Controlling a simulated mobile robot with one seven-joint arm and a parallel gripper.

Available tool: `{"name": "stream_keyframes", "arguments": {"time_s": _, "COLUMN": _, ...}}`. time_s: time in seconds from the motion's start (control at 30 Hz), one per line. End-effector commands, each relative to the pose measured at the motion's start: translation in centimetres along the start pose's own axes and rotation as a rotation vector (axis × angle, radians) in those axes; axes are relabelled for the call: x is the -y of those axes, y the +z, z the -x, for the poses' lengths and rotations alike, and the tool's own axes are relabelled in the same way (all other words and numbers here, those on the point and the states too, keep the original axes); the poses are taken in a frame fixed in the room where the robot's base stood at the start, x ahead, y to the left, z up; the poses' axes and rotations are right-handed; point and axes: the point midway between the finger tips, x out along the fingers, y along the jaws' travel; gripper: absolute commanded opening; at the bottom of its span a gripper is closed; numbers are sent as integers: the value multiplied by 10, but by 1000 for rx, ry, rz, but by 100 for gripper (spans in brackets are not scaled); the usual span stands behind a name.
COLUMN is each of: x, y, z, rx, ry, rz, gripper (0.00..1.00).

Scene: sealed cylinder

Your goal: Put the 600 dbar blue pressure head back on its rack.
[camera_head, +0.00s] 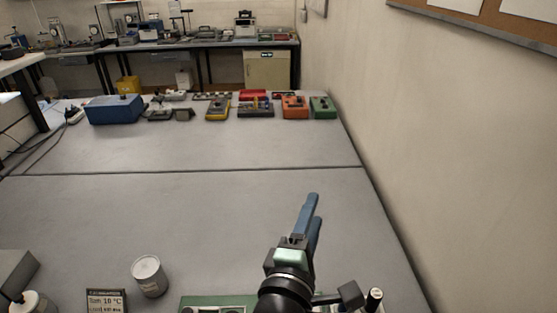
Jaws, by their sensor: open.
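My gripper (314,207) is at the lower right of the middle, above the grey bench, with its two blue fingers pointing away from me. The fingers are slightly apart, and I see nothing between them. I cannot make out the 600 dbar blue pressure head in this view. I cannot pick out its rack for certain either. A green-edged panel (186,304) with pale insets lies at the bottom edge, left of my wrist and partly cut off. My arm hides what lies directly under it.
A grey cylindrical can (149,276) stands near the left front, beside a dark sign (105,301) reading 10 °C. A dark post with a white top (374,298) is right of my wrist. Instruments and a blue case (115,109) line the far edge. The middle bench is clear; a wall (460,150) bounds the right.

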Motion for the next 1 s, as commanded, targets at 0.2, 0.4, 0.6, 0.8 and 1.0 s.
{"name": "stream_keyframes", "arguments": {"time_s": 0.2, "x": -203, "y": 25, "z": 30, "rx": -234, "ry": 349, "rz": -931, "gripper": 51}}
{"name": "stream_keyframes", "arguments": {"time_s": 0.4, "x": -328, "y": 53, "z": 104, "rx": -630, "ry": 518, "rz": -1521, "gripper": 51}}
{"name": "stream_keyframes", "arguments": {"time_s": 0.6, "x": -373, "y": 66, "z": 150, "rx": -879, "ry": 537, "rz": -1751, "gripper": 51}}
{"name": "stream_keyframes", "arguments": {"time_s": 0.8, "x": -376, "y": 67, "z": 155, "rx": -909, "ry": 534, "rz": -1777, "gripper": 51}}
{"name": "stream_keyframes", "arguments": {"time_s": 1.0, "x": -376, "y": 66, "z": 154, "rx": -905, "ry": 533, "rz": -1775, "gripper": 51}}
